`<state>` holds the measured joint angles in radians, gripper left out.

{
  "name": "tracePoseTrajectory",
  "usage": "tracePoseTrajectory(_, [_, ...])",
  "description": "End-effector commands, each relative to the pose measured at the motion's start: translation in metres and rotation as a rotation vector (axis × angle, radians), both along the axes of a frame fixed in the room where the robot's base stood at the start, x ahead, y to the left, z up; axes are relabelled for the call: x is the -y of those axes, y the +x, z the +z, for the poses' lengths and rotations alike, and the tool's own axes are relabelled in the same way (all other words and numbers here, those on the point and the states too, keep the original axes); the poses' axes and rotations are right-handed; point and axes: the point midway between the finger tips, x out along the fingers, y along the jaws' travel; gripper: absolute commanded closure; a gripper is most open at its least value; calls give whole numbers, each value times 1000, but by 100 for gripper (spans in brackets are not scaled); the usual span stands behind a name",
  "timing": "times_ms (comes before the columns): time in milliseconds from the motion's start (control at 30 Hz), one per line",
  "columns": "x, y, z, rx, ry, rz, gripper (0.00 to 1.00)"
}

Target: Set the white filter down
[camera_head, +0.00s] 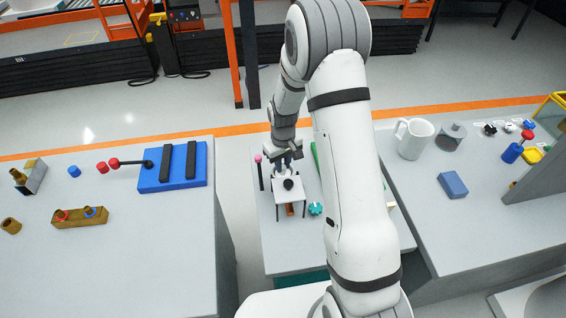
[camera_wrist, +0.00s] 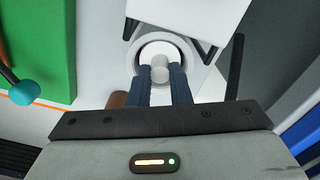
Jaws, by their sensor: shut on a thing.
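My gripper (camera_wrist: 160,82) is shut on a small white rounded knob (camera_wrist: 159,60), which I take to be part of the white filter. A pale ring with a grey inside surrounds the knob; I cannot tell whether the ring belongs to the filter or to something beneath it. In the head view my gripper (camera_head: 287,166) is over the middle table, at a small white stand (camera_head: 280,195) with thin dark legs. The filter cannot be made out there. In the wrist view a white block with dark legs (camera_wrist: 190,14) is close beyond the fingertips.
A green slab (camera_wrist: 38,50) and a teal knob (camera_wrist: 24,92) lie left in the wrist view. The left table holds a blue board (camera_head: 173,178) with black bars. The right table holds a white mug (camera_head: 413,138) and a blue block (camera_head: 453,185). My arm hides part of the middle table.

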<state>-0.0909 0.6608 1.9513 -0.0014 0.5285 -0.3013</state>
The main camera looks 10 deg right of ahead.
Motion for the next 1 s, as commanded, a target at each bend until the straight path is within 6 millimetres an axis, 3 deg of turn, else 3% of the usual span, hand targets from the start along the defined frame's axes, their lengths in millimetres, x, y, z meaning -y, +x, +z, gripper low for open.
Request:
tracePoseTrajectory(100, [0,0,-4,0,0,0,100])
tracePoseTrajectory(133, [0,0,-4,0,0,0,82])
tracePoseTrajectory(400, [0,0,-2,0,0,0,61])
tracePoseTrajectory(767, [0,1,5,2,0,0,61])
tracePoseTrajectory(1000, [0,1,51,6,0,0,61])
